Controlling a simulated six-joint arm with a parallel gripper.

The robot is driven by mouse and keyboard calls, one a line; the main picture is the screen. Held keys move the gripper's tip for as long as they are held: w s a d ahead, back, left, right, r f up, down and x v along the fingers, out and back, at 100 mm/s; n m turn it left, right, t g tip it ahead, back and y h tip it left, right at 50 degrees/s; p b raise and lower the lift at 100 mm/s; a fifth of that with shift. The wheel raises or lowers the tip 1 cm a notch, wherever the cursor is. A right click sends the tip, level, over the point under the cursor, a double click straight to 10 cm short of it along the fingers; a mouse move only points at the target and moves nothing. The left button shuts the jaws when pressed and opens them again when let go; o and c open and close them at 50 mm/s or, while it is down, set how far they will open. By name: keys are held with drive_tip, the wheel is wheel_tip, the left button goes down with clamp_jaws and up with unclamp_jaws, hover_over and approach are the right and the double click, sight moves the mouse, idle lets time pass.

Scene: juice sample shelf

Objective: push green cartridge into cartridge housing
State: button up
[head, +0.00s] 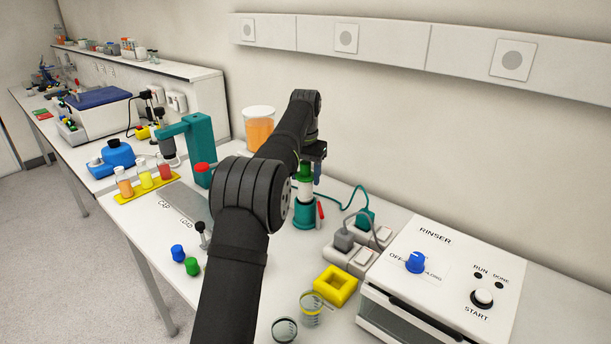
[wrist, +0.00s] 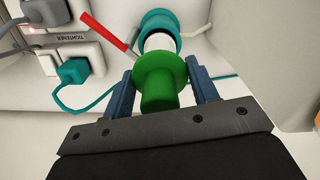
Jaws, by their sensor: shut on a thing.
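The green cartridge (head: 305,171) has a green top with a flange and a white lower part. It stands upright over the teal cartridge housing (head: 304,214), its white part reaching the housing's mouth; how deep it sits I cannot tell. In the wrist view the green cartridge (wrist: 160,82) is between the blue fingers of my gripper (wrist: 158,76), which is shut on it. The teal ring of the housing (wrist: 157,19) shows just beyond, around the white part. In the head view my gripper (head: 315,165) is partly hidden by my arm.
A red lever (wrist: 105,34) sticks out beside the housing. A teal plug (wrist: 76,74) and its cable run close by, with the tightener sockets. The rinser (head: 445,270), a yellow square block (head: 336,286) and glass beakers (head: 311,308) stand to the right and front.

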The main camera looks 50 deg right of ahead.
sight(305, 186)
drive_tip(key=o, duration=1.1)
drive_tip(key=shift+r, duration=3.75)
drive_tip(key=shift+f, duration=0.1)
drive_tip(key=shift+f, duration=4.55)
wheel_tip(305, 186, up, 9)
drive_tip(key=shift+r, duration=0.2)
wheel_tip(305, 186, down, 12)
drive_tip(key=shift+f, duration=0.1)
